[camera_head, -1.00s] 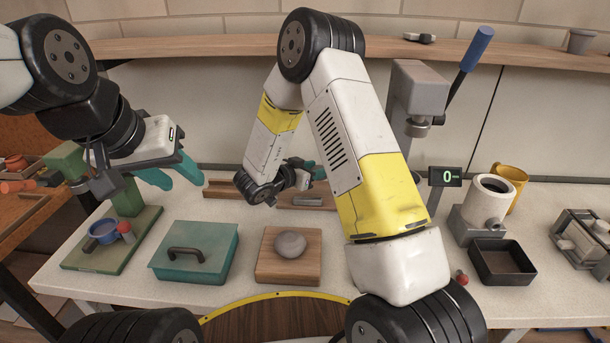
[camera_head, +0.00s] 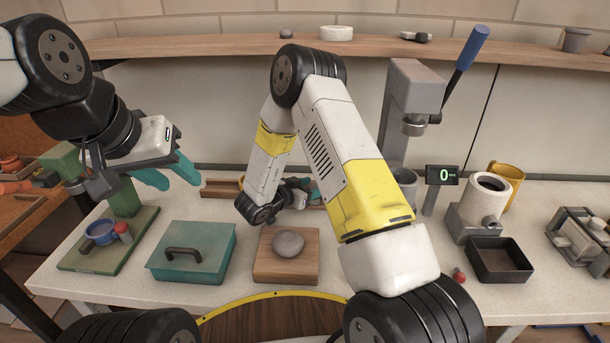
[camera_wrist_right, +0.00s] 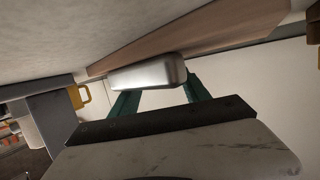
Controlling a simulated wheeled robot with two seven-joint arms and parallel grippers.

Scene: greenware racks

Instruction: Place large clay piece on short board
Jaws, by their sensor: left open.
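A rounded grey clay lump (camera_head: 288,244) sits on a short, square wooden board (camera_head: 300,270) at the front middle of the table. My left gripper (camera_head: 176,176) has teal fingers, is open and empty, and hangs above the table at the left, behind the teal box. My right gripper (camera_head: 312,187) is behind the board, low over the back of the table and partly hidden by its own wrist. In the right wrist view a smooth grey rounded block (camera_wrist_right: 147,74) lies across the ends of its teal fingers (camera_wrist_right: 160,98); I cannot tell whether they grip it.
A teal lidded box (camera_head: 192,258) stands left of the board, beside a green stand (camera_head: 90,256). A long wooden piece (camera_head: 220,188) lies behind. A black tray (camera_head: 500,262), white pot (camera_head: 484,202) and lever press (camera_head: 415,88) stand right. A shelf (camera_head: 200,46) runs above.

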